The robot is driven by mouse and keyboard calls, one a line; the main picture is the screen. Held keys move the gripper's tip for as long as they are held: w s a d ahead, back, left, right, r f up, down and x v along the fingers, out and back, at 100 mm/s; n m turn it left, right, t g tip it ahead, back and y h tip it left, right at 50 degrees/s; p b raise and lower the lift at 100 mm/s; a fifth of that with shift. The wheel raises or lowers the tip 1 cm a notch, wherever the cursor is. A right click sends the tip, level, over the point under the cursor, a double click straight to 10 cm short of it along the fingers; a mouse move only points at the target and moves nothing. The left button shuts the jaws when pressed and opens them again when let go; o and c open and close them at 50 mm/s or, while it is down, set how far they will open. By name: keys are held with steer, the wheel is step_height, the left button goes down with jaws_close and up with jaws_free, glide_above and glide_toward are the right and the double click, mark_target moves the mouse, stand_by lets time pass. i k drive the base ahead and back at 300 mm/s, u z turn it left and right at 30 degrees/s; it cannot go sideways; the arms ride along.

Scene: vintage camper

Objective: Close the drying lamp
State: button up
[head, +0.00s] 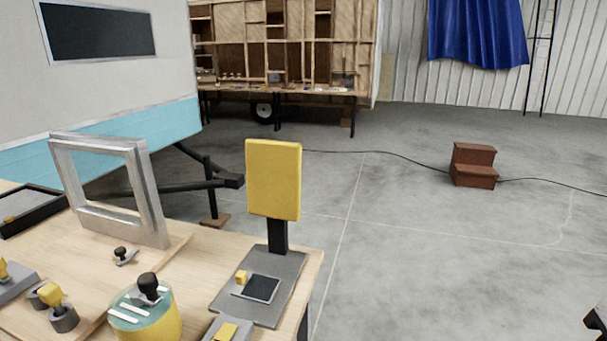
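What looks like the drying lamp stands at the right end of the wooden table. Its yellow panel (273,181) is upright on a short black post (278,236), raised at the back of a flat grey base plate (238,308). A dark square pad (262,289) with a light rim and a small yellow block (241,277) lie on the plate, uncovered. A black part (597,322), probably my gripper, shows at the lower right edge, well apart from the lamp. It is cut off by the frame, so its fingers cannot be made out.
The wooden table (200,262) also holds a grey upright frame (150,205), black-knobbed stamps, yellow-knobbed pieces and a yellow round tin (165,325). A black tray (35,212) is at left. Brown steps (473,165) and a cable lie on the otherwise open floor at right.

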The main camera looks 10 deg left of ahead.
mark_target(273, 168)
steer(key=i, duration=4.1)
steer(key=u, duration=3.9)
steer(key=k, duration=1.1)
steer(key=u, duration=0.1)
steer(key=i, duration=0.2)
steer(key=u, duration=0.05)
